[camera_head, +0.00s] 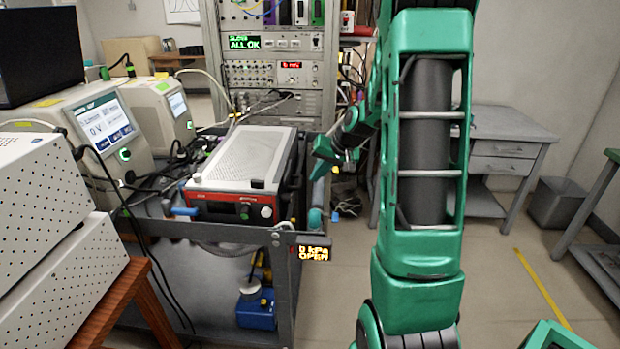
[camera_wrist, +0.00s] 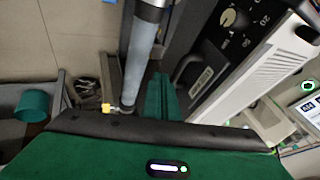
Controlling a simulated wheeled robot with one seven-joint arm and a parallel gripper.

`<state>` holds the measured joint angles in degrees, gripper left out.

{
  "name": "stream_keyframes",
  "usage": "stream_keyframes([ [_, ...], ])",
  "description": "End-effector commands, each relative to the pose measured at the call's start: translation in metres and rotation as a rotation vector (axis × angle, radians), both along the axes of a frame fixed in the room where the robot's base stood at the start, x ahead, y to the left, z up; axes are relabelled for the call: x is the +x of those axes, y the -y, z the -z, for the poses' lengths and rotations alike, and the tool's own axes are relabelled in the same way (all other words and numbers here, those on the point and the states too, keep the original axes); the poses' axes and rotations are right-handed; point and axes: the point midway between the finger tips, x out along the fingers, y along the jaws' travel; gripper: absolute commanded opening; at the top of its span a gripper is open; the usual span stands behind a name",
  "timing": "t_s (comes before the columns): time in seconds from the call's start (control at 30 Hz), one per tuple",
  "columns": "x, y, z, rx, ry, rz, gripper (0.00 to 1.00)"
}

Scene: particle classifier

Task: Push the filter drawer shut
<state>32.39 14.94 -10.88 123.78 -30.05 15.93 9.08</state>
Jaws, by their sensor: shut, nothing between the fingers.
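The instrument (camera_head: 238,160), a silver box with a red front edge, sits on a grey cart. In the wrist view its dark side (camera_wrist: 222,45) carries a round dial and a dark handle (camera_wrist: 185,68) beside a small label plate (camera_wrist: 201,82). This handled part looks like the filter drawer; how far it stands out I cannot tell. A small display (camera_head: 314,253) on the cart reads "0 kPa OPEN". My gripper (camera_head: 323,148) is shut and empty, right of the instrument. In the wrist view its green fingers (camera_wrist: 161,98) are near the handle; contact is unclear.
A grey cylindrical bar (camera_wrist: 141,55) runs close beside my fingers. The cart's front corner post (camera_head: 283,270) stands below the instrument. An equipment rack (camera_head: 275,75) stands behind. Open floor (camera_head: 500,265) lies to the right, before a grey desk (camera_head: 505,125).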

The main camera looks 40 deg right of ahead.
Motion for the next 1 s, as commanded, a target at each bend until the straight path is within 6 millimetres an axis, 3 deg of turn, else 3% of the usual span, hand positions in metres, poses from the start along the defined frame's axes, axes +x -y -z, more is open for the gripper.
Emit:
stream_keyframes([
  [0.5,-0.052,0.014,-0.075,-0.004,-0.002,0.001,0.00],
  [1.0,-0.063,0.010,-0.085,-0.006,-0.015,-0.002,0.00],
])
